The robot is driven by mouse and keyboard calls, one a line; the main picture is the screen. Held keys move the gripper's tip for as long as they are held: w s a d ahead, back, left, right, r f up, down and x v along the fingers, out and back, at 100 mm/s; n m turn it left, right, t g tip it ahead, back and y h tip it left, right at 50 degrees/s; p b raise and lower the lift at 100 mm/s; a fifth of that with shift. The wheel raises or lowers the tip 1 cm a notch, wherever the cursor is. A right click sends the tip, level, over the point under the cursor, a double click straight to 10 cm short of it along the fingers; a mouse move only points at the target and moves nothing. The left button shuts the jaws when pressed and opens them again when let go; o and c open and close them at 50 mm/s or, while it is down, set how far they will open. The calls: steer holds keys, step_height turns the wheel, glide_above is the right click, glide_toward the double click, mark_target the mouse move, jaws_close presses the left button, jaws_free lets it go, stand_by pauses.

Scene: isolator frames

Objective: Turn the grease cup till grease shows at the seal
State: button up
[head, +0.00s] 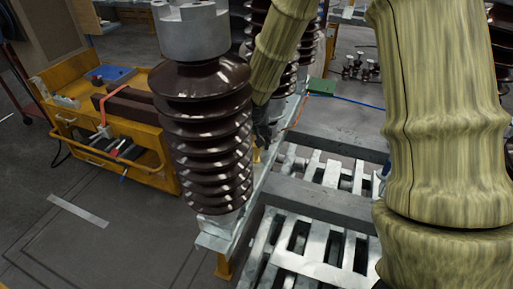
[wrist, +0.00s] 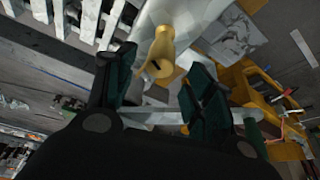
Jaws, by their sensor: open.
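A brass-yellow, flared piece with a dark slot (wrist: 162,52), which looks like the grease cup, shows in the wrist view at upper middle. It sits on a pale grey metal part. My gripper (wrist: 163,72) is open, with its dark green finger pads on either side of the cup in the picture. I see no contact between pads and cup, and cannot tell the depth between them. No grease or seal can be made out. In the head view my gripper (head: 263,133) is small and dark, mostly hidden behind the brown insulator, and the cup cannot be made out.
A ribbed brown insulator (head: 205,135) stands close in front of my gripper on a grey metal beam (head: 245,220). Slatted metal frames (head: 320,255) lie to the right. A yellow tool cart (head: 150,165) stands at the left. Open floor (head: 60,245) shows at lower left.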

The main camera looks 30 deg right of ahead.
steer(key=shift+b+x, duration=0.5)
steer(key=shift+x, duration=1.4)
steer(key=shift+s, duration=0.1)
steer(key=c, duration=1)
steer(key=shift+r+m+p, duration=0.2)
steer(key=shift+m+p, duration=0.2)
steer(key=shift+p, duration=0.6)
